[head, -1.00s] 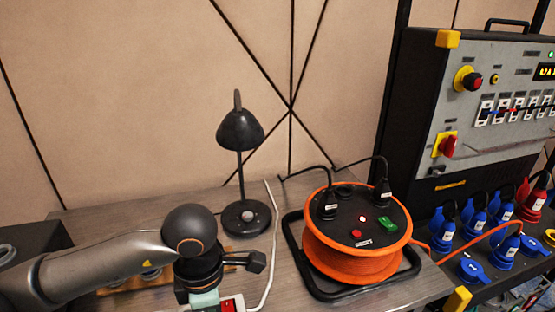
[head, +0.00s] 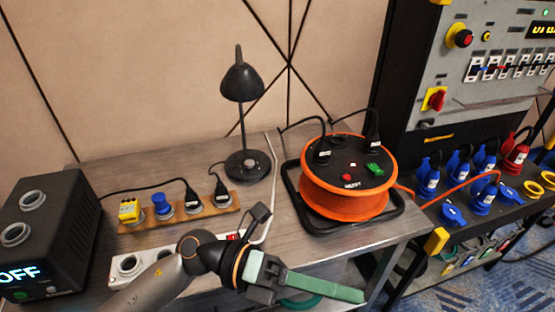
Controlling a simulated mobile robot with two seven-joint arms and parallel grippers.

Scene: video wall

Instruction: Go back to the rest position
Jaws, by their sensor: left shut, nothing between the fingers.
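My left arm comes in from the bottom left, with a dark wrist. My left gripper (head: 360,296) is at the bottom middle, in front of the table's front edge, pointing right. Its green fingers are together and hold nothing. A green curved thing (head: 302,302) shows partly behind the fingers; I cannot tell what it is. My right gripper is not in view.
On the grey table stand a black box reading OFF (head: 40,235), a wooden strip with plugs (head: 222,206), a white power strip (head: 125,268), a black lamp (head: 242,82) and an orange cable reel (head: 345,200). A control panel with blue plugs (head: 480,40) is at right.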

